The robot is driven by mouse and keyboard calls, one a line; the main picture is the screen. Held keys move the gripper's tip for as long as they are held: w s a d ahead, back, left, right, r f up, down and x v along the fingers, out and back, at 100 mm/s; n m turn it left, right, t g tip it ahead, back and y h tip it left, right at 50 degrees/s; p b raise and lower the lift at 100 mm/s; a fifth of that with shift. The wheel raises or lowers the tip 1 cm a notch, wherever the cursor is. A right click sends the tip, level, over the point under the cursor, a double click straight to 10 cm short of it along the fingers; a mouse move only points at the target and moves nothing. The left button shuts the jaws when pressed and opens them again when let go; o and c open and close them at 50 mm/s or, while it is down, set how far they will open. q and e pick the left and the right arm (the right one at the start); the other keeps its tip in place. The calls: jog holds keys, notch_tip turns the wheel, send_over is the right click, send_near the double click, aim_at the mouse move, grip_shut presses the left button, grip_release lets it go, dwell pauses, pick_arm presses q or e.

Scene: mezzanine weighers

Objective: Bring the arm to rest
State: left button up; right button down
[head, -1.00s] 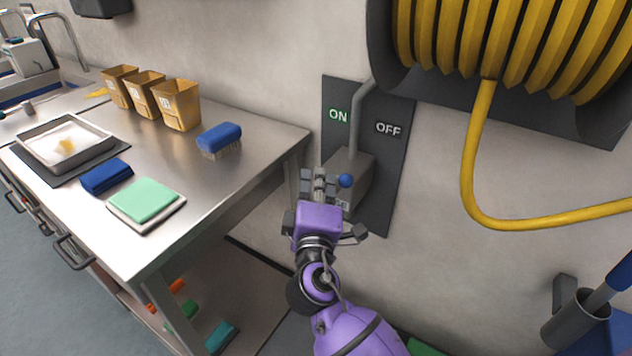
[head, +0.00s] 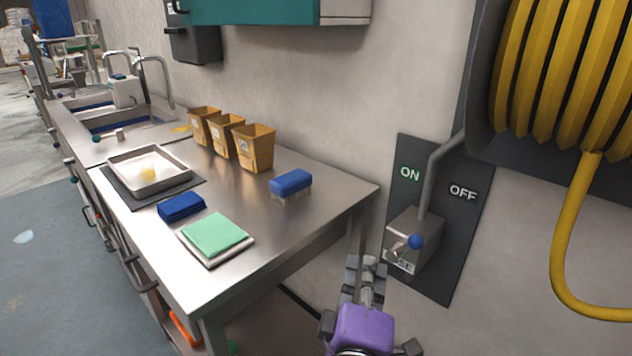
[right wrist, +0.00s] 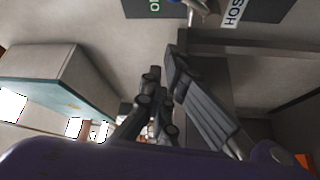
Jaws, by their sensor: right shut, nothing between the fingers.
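My right gripper (head: 366,270) is at the bottom of the head view, in front of the wall, just right of the steel table's corner. It is shut and empty, below and left of the switch box. Its fingers also show in the right wrist view (right wrist: 160,82). The switch box (head: 408,228) with a blue-knobbed lever (head: 416,241) is on a dark panel (head: 446,262) marked ON and OFF. The gripper appears apart from the lever. My left gripper is not in view.
A yellow hose reel (head: 560,70) is at upper right. Floor (head: 40,260) at left is clear.

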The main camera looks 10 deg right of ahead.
jog(key=s+a+f+m+g+y, duration=0.25)
jog(key=s+f+y, duration=0.2)
jog(key=f, duration=0.65)
jog(key=s+a+f+m+g+y, duration=0.1)
jog(key=s+f+m+g+y, duration=0.3)
jog(key=f, duration=0.7)
jog(key=s+d+f+m+g, duration=0.15)
jog(key=s+f, duration=0.35)
jog(key=s, duration=0.5)
jog(key=s+d+f+m+g+h, duration=0.1)
jog(key=s+d+f, duration=0.3)
jog(key=s, duration=0.6)
jog(key=s+d+f+m+g, duration=0.1)
jog(key=s+f+g, duration=0.1)
jog(key=s+f, duration=0.6)
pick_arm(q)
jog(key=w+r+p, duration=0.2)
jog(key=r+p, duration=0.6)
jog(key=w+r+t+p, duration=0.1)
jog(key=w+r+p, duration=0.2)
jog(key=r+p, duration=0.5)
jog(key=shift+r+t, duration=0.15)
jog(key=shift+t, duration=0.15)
pick_arm(e)
notch_tip(320, 180, up, 18)
jog(key=w+t, duration=0.1)
jog(key=shift+w+d+r+m, duration=0.2)
jog(key=shift+w+m, duration=0.2)
